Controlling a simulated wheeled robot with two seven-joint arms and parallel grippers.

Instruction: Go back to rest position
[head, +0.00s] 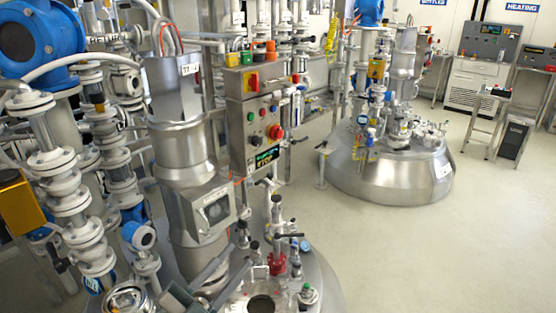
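My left gripper (238,262) shows at the bottom of the head view, left of centre. Its two grey fingers point up and to the right and stand apart, with nothing seen between them. It is in front of the near reactor lid (325,290), which carries a red valve (276,264) and several small fittings. I cannot tell whether the fingers touch any part of the lid. My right gripper is not in view.
A control box (254,120) with a red stop button stands above the near reactor. Pipes, valves and a blue flanged unit (38,36) crowd the left. A second reactor (390,172) stands farther back. Cabinets (484,65) line the back right. The floor (450,250) at right is clear.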

